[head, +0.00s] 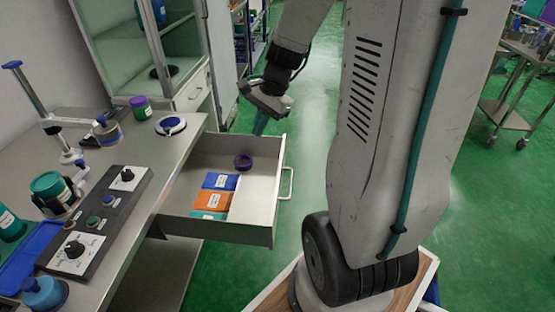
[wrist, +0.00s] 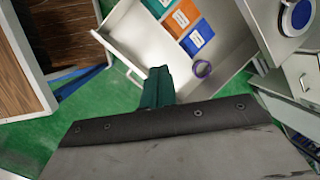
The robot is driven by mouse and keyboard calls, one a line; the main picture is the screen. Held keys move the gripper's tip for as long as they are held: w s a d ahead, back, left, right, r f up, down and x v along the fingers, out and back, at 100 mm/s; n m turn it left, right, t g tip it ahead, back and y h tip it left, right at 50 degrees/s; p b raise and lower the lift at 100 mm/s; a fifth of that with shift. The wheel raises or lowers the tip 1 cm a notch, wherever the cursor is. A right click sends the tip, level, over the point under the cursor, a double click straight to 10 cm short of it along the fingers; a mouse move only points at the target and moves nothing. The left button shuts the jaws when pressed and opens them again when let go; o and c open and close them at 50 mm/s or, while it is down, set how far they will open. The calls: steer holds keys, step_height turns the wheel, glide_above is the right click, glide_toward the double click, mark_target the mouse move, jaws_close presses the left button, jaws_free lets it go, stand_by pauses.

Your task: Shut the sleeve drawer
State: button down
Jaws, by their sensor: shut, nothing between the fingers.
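The sleeve drawer (head: 262,206) stands open, pulled out from under the bench toward the right. Its handle (head: 289,183) is a pale bar on the front; in the wrist view the handle (wrist: 133,76) shows left of my fingers. The drawer holds blue, orange and teal labelled packets (head: 212,200) and a purple ring (head: 243,162). My gripper (head: 262,122) is above and beyond the drawer's far front corner, apart from the handle as far as I can tell. In the wrist view its teal fingers (wrist: 158,87) are together and empty.
The bench (head: 185,150) carries a control panel (head: 100,215) with knobs, a lamp-like stand and jars. A glass-fronted cabinet (head: 150,60) stands behind the drawer. Green floor (head: 310,120) is free beyond the handle. A trolley (head: 520,75) stands at the far right.

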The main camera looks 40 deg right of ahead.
steer(key=d+f+m+t, duration=0.1)
steer(key=d+f+m, duration=1.1)
steer(key=d+f, duration=0.5)
steer(key=x, duration=0.9)
steer(key=shift+s, duration=0.25)
steer(key=shift+a, duration=0.1)
